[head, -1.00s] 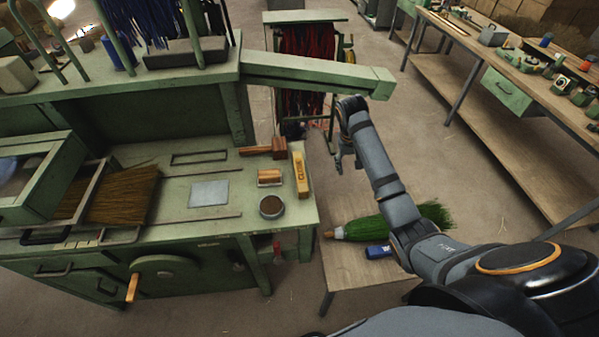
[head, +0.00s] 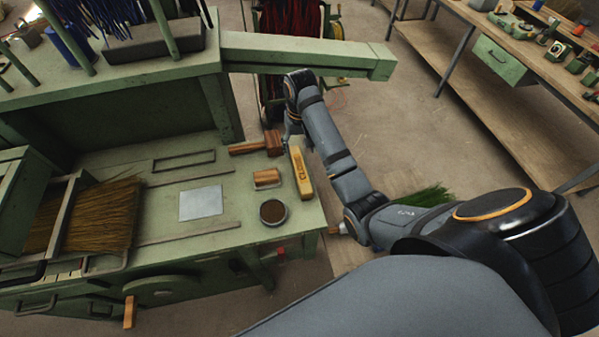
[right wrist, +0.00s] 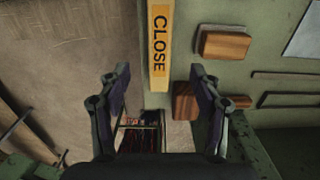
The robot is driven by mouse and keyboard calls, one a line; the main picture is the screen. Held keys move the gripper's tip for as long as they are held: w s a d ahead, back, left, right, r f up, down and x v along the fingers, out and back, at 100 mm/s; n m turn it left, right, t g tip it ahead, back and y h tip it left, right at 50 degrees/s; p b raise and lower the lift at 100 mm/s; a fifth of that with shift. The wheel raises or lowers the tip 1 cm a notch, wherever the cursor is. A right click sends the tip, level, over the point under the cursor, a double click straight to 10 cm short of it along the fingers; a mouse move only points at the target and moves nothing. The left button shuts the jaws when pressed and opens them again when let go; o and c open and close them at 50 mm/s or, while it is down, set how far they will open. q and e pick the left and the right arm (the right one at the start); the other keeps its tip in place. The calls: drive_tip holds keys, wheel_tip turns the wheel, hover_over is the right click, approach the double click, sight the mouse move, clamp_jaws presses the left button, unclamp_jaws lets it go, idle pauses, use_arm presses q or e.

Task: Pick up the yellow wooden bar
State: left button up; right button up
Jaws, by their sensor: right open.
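The yellow wooden bar (head: 302,172) lies near the right edge of the green bench top, beside a mallet. In the right wrist view the bar (right wrist: 160,40) shows the word CLOSE and lies upper centre, ahead of the fingers. My right gripper (head: 291,128) is at the bench's right edge, just beyond the bar's far end. In the right wrist view its two fingers (right wrist: 164,100) are spread apart with nothing between them touching. My left gripper is not in view.
The mallet (head: 262,144), a small wooden block (head: 267,178), a round tin (head: 273,212) and a metal plate (head: 201,203) share the bench top. A green beam (head: 310,55) juts out above my right wrist. A green broom (head: 425,196) is partly hidden behind my arm.

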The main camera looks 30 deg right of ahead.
drive_tip(key=b, duration=0.3)
hover_over(300, 168)
wheel_tip(300, 168, down, 4)
drive_tip(key=shift+w+f, duration=0.1)
drive_tip(key=shift+w, duration=0.05)
drive_tip(key=shift+f, duration=0.1)
drive_tip(key=shift+f+b, duration=1.05)
drive_tip(key=shift+f, duration=0.1)
drive_tip(key=shift+f+p, duration=0.55)
drive_tip(key=shift+f, duration=0.8)
drive_tip(key=c, duration=1.3)
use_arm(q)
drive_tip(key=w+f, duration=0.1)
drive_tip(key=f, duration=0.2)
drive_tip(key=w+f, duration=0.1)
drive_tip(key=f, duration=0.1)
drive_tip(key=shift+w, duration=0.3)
use_arm(e)
clamp_jaws()
drive_tip(key=shift+r, duration=0.15)
